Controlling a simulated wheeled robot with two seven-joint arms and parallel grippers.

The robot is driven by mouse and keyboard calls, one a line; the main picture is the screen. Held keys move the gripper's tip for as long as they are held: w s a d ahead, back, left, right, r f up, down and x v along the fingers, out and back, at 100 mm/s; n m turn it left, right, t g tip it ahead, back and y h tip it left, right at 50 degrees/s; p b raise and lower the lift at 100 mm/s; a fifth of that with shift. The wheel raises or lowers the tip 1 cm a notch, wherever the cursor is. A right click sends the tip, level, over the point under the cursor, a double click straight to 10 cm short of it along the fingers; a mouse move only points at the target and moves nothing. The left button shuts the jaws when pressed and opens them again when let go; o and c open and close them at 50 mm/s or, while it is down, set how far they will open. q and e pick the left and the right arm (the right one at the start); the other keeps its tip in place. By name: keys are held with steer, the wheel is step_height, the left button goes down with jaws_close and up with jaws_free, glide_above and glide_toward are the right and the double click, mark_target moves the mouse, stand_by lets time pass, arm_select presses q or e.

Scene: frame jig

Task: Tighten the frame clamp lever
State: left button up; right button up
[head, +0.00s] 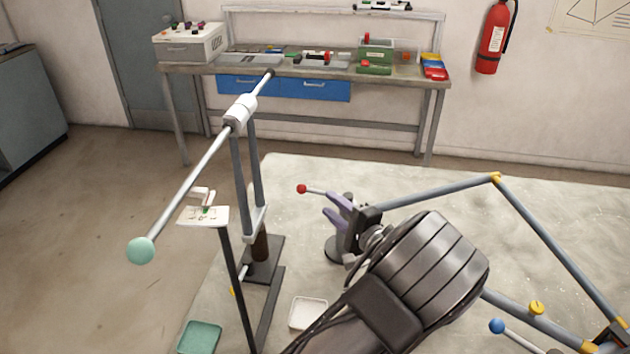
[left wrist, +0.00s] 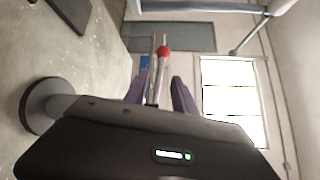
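My left gripper (head: 328,206), with purple fingers, is beside this lever. In the left wrist view the red knob (left wrist: 163,51) and its rod show beyond and between the two spread fingers (left wrist: 160,90). The gripper is open; I cannot tell whether a finger touches the rod. The lever's pivot is hidden behind the gripper. A second lever with a blue knob (head: 497,326) is at the frame's lower right. My right gripper is not in view.
A tall stand holds a long rod with a green ball end (head: 141,250) at the left. A white tray (head: 308,328) and a green tray (head: 199,338) lie on the pale surface. A workbench (head: 400,80) stands against the back wall.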

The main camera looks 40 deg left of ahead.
mark_target(314, 192)
arm_select(q)
steer(key=shift+s+d+r, duration=0.1)
steer(key=shift+s, duration=0.05)
steer(key=shift+b+x, duration=0.5)
steer(key=shift+x, duration=3.5)
steer(key=shift+c, duration=0.2)
jaws_close()
